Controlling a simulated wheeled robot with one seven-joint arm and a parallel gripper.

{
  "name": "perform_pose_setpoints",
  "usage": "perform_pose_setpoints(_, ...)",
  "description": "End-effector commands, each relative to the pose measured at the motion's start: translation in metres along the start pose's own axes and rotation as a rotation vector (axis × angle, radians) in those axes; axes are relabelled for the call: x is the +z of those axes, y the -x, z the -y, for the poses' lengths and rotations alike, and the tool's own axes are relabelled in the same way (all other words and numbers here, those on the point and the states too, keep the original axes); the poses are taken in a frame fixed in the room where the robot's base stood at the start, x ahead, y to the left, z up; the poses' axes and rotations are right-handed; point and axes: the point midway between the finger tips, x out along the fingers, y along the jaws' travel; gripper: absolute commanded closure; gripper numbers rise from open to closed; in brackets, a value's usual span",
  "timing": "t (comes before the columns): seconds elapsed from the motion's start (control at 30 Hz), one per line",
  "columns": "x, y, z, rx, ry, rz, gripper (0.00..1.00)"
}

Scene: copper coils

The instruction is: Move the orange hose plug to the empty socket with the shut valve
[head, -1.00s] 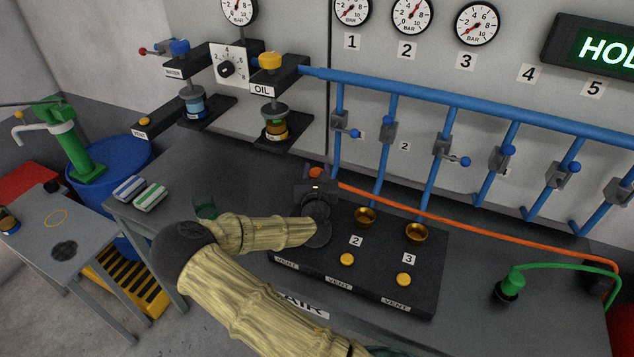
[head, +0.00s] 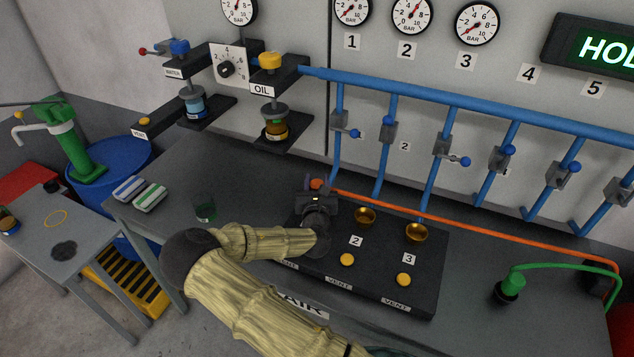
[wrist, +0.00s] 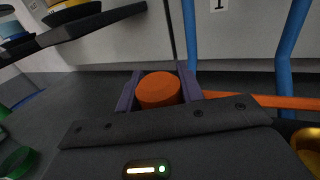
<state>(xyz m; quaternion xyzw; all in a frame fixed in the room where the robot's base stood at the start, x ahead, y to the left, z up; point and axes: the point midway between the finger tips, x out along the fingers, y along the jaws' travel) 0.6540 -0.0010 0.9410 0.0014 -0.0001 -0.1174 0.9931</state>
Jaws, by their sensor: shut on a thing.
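My gripper (head: 318,193) is shut on the orange hose plug (head: 317,184) at the left back of the dark socket block (head: 385,272). In the wrist view the plug (wrist: 158,90) sits between both fingers. Whether its lower end is clear of the block is hidden. Brass socket 2 (head: 365,215) and brass socket 3 (head: 416,232) are empty. The socket 1 area is hidden by my gripper. Valve 2's lever (head: 390,123) lies along its pipe. The levers of valve 1 (head: 354,133) and valve 3 (head: 465,161) stand crosswise.
The orange hose (head: 480,234) runs right along the bench back. A green hose plug (head: 508,287) stands at the right. Blue pipes (head: 428,190) come down behind the block. The oil unit (head: 276,128) hangs at back left. A green cup (head: 205,210) stands left of my arm.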

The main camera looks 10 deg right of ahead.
Motion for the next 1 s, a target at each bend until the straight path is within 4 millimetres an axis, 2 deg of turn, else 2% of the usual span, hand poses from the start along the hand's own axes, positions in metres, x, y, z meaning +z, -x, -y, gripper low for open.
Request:
perform_pose_setpoints(0.07,-0.003,0.000,0.000,0.000,0.000,0.001,0.89)
perform_pose_setpoints(0.1,-0.002,0.000,0.000,0.000,0.000,0.000,0.59)
perform_pose_setpoints(0.2,-0.002,0.000,0.000,0.000,0.000,0.000,0.41)
perform_pose_setpoints(0.47,-0.002,0.000,0.000,0.000,-0.001,0.000,0.41)
perform_pose_setpoints(0.67,0.008,0.000,0.000,0.000,-0.003,0.001,0.41)
perform_pose_setpoints(0.7,0.003,0.006,-0.001,0.001,0.000,-0.001,0.41)
perform_pose_setpoints(1.0,0.002,0.060,-0.001,0.001,0.002,-0.001,0.41)
